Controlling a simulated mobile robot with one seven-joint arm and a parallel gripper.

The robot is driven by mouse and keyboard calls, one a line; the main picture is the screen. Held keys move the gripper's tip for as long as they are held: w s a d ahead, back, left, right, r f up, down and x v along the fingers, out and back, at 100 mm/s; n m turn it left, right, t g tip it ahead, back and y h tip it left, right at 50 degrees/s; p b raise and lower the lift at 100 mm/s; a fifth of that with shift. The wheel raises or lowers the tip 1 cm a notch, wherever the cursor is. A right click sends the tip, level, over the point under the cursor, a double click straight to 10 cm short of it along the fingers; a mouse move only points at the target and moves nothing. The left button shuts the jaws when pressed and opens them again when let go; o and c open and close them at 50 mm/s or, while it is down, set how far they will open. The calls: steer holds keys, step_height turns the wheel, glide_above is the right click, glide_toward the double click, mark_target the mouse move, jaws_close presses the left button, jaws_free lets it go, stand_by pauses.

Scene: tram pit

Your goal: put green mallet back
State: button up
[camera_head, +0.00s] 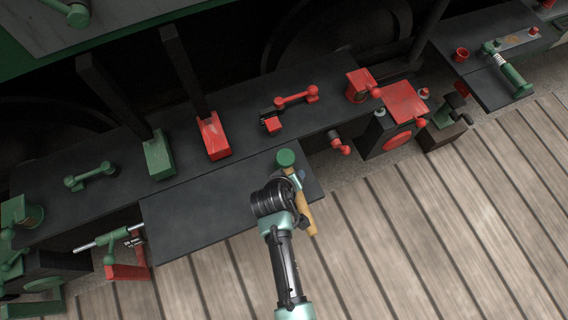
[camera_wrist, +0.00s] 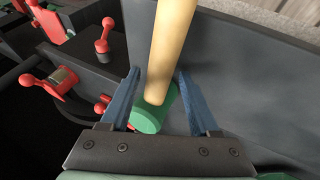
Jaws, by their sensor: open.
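The green mallet has a green head (camera_head: 286,158) and a tan wooden handle (camera_head: 308,218). It is at the right end of the dark lower shelf (camera_head: 205,205), its handle partly hidden behind my arm in the head view. My gripper (camera_wrist: 158,82) is open above the mallet. In the wrist view the handle (camera_wrist: 172,45) runs between the two blue fingers, with a gap on each side. The green head (camera_wrist: 155,113) lies between them, closer to the palm. I cannot tell the height of the fingers over the handle.
Behind the shelf, a long dark bench holds a red block (camera_head: 213,137), a green block (camera_head: 158,157), a red handle (camera_head: 297,97) and a green handle (camera_head: 90,176). A red box (camera_head: 403,103) stands to the right. The shelf's left part is clear; plank floor (camera_head: 430,215) lies in front.

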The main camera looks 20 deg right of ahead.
steer(key=p+v, duration=0.1)
steer(key=v, duration=1.2)
steer(key=w+a+r+t, duration=0.1)
steer(key=w+r+t, duration=0.4)
steer(key=r, duration=0.6)
steer(key=w+a+r+t+y, duration=0.1)
steer(key=w+a+r+t, duration=0.1)
steer(key=w+r, duration=0.7)
steer(key=w+a+r+t, duration=0.1)
steer(key=w+r+t, duration=0.3)
steer(key=r, duration=0.9)
step_height(320, 180, up, 17)
steer(key=s+a+m+t+y, duration=0.1)
steer(key=s+a+t, duration=0.15)
steer(key=t, duration=0.25)
steer(key=s+r+t+y, duration=0.1)
steer(key=s+r+t, duration=0.2)
steer(key=s+r, duration=0.2)
steer(key=s+a+r+t+y, duration=0.1)
steer(key=s+r+t, duration=0.2)
steer(key=r, duration=0.9)
steer(key=s, duration=0.2)
steer(key=shift+s+a+r+t, duration=0.25)
steer(key=shift+s+a+t, duration=0.1)
steer(key=shift+s+t, duration=0.05)
steer(key=shift+f, duration=0.15)
